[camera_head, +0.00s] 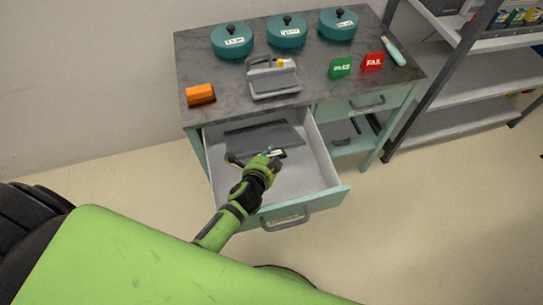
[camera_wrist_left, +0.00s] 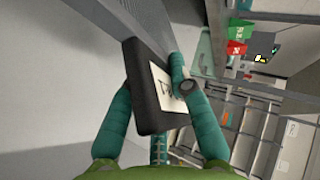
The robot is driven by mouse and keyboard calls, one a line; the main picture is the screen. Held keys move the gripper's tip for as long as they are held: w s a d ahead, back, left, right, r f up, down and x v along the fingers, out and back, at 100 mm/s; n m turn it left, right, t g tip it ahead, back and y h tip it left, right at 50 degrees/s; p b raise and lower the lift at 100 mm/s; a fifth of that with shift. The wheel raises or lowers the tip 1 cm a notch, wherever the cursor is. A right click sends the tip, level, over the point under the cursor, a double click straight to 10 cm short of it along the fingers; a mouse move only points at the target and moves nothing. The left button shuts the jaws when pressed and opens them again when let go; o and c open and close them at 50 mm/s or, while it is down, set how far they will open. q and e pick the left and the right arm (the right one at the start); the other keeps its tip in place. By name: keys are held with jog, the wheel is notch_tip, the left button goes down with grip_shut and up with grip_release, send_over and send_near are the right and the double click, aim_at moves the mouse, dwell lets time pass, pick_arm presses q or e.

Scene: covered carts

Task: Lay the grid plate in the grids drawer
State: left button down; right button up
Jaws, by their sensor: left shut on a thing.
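The grids drawer (camera_head: 327,168) is pulled open, with pale walls and floor and a green front with a grey handle. My left gripper (camera_head: 268,160) is inside the drawer's outline, shut on a dark plate with a white label, which I take as the grid plate (camera_head: 279,153). In the left wrist view, the grid plate (camera_wrist_left: 146,100) sits tilted between the green fingers of my left gripper (camera_wrist_left: 158,105). The gripper hides part of the plate, and I cannot tell whether it touches the drawer floor. My right gripper is not in view.
A dark grey flat patch (camera_head: 262,134), perhaps another plate or a shadow, is at the drawer's back. The cart top (camera_head: 220,75) carries teal pots (camera_head: 287,32), a grey device (camera_head: 272,78), an orange block (camera_head: 200,94) and PASS (camera_head: 340,67) and FAIL (camera_head: 374,62) signs. Shelves (camera_head: 470,75) stand right.

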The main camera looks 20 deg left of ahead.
pick_arm(q)
jog(key=shift+r, duration=0.1)
jog(key=c, duration=1.1)
grip_release()
jog(key=v, duration=1.2)
